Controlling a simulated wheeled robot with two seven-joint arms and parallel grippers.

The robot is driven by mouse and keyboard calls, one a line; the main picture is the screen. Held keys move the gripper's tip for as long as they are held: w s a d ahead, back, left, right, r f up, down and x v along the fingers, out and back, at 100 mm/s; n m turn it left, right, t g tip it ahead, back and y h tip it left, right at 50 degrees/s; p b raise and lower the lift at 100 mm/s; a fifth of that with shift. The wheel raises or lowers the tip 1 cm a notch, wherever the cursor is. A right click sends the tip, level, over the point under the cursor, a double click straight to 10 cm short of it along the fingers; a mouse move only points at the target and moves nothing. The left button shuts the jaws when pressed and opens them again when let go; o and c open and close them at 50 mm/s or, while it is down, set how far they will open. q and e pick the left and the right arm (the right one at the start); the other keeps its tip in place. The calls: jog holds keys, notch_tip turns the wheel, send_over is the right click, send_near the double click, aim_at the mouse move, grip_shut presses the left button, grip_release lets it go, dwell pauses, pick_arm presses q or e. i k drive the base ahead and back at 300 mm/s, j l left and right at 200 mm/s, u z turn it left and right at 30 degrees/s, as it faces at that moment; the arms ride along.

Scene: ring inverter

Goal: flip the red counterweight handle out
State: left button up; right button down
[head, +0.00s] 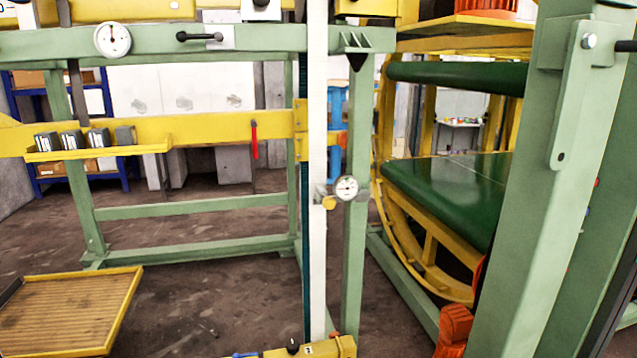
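The red handle (254,141) hangs straight down on the front of the yellow beam (220,130), right of the beam's middle. Its lower end reaches a little below the beam. Small grey blocks (85,138), which look like weights, stand in a row on a yellow tray at the beam's left part. Neither of my grippers shows in the head view, so nothing is seen touching the handle.
A green frame (190,205) surrounds the beam, with a white upright post (318,200) right of the handle. A slatted yellow-edged platform (70,310) lies low at the left. A yellow ring with green rollers (450,190) stands right, behind a thick green post (545,180).

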aim_at(253, 122)
jog(key=i+j+u, duration=0.2)
jog(key=u, duration=0.25)
jog(key=i+u, duration=0.5)
jog(key=k+j, duration=0.05)
jog(key=k, duration=0.05)
